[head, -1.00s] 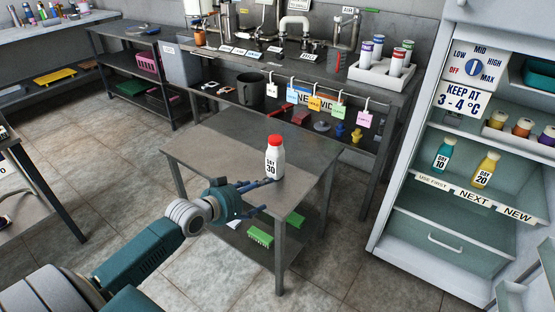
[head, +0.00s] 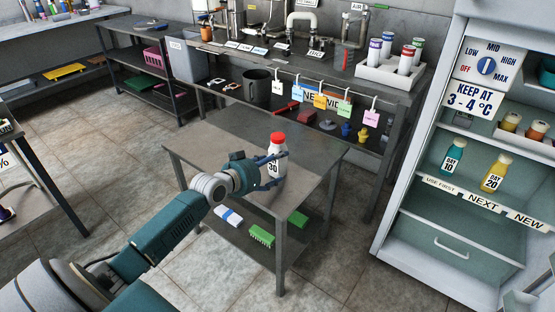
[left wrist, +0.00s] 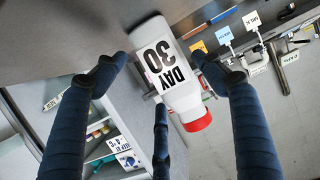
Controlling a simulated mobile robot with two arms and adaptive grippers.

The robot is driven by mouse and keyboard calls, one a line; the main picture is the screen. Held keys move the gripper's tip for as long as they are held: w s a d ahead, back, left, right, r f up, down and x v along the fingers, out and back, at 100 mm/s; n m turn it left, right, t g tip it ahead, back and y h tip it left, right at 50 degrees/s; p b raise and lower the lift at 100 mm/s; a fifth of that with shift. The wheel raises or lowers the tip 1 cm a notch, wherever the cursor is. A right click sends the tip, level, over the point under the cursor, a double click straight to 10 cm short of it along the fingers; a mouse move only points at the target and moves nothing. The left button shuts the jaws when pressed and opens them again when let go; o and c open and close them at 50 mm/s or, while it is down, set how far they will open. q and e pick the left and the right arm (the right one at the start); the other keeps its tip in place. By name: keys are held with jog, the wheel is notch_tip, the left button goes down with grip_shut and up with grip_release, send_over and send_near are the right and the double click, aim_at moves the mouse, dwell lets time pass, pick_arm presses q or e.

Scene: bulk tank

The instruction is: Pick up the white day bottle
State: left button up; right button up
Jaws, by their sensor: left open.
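The white day bottle (head: 278,166) stands upright on the small metal table (head: 215,140). It has a red cap and a label reading DAY 30. My left gripper (head: 274,171) is open at the bottle, with its blue fingers reaching around the bottle's lower body and partly covering the label. In the left wrist view the bottle (left wrist: 163,68) lies between the spread dark blue fingers, two on one side and one on the other as far as I can tell; whether they touch it is unclear. My right gripper is not in view.
An open fridge (head: 425,215) at the right holds a teal DAY 10 bottle (head: 453,157) and a yellow DAY 20 bottle (head: 495,173). A bench (head: 345,83) with a rack of tubes and hanging tags stands behind. Green brushes (head: 262,236) lie on the table's lower shelf.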

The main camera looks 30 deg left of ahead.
aim_at(276, 162)
pick_arm(q)
jog(key=b+x, duration=0.1)
jog(key=x, duration=0.3)
jog(key=shift+r, duration=0.1)
jog(key=shift+w, duration=0.15)
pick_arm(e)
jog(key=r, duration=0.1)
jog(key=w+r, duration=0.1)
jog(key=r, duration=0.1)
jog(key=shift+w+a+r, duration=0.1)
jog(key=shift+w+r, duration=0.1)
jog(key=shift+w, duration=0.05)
pick_arm(q)
jog(key=shift+c, duration=0.6)
jog(key=shift+r, duration=0.15)
jog(key=c, duration=1.1)
